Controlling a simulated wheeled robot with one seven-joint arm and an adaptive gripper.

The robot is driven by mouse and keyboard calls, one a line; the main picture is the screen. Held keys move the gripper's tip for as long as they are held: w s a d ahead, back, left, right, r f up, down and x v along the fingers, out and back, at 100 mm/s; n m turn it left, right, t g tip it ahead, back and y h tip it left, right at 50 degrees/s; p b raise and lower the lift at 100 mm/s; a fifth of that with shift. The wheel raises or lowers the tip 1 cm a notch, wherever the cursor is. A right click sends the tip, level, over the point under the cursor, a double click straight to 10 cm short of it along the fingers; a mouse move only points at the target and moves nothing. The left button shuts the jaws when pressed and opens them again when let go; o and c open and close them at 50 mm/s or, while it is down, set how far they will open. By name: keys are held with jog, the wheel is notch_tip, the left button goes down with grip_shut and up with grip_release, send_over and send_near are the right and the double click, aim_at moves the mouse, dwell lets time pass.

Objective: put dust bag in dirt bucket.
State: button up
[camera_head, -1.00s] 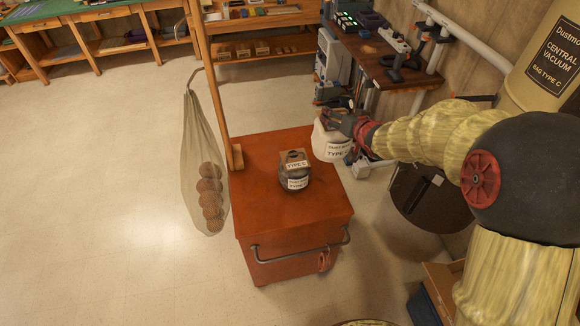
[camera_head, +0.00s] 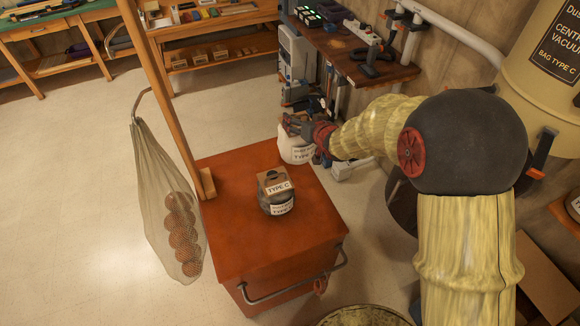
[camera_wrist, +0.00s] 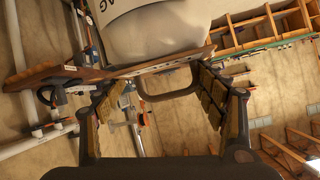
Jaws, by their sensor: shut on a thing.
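My gripper (camera_head: 303,126) is shut on a white dust bag (camera_head: 297,148) labelled "TYPE C", which hangs just beyond the back right of the red cabinet top. In the wrist view the white bag (camera_wrist: 150,35) bulges at the top, beyond the two fingers (camera_wrist: 165,115). A second, dark grey bag (camera_head: 278,203) with a brown card collar and "TYPE C" labels sits on the cabinet. A round rim (camera_head: 365,310) is cut off at the bottom edge; I cannot tell whether it is the dirt bucket.
The red cabinet (camera_head: 235,240) has a front rail and a wooden post holding a net of balls (camera_head: 165,215). A brown bench (camera_head: 355,60) with tools stands behind. The central vacuum canister (camera_head: 535,70) is at right. Open floor lies left.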

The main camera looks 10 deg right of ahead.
notch_tip(320, 180, down, 15)
jog(key=b, duration=0.3)
jog(key=shift+r+b, duration=0.2)
jog(key=shift+b, duration=0.15)
jog(key=o, duration=1.6)
jog(key=shift+c, duration=0.2)
jog(key=o, duration=0.5)
jog(key=shift+c, duration=0.2)
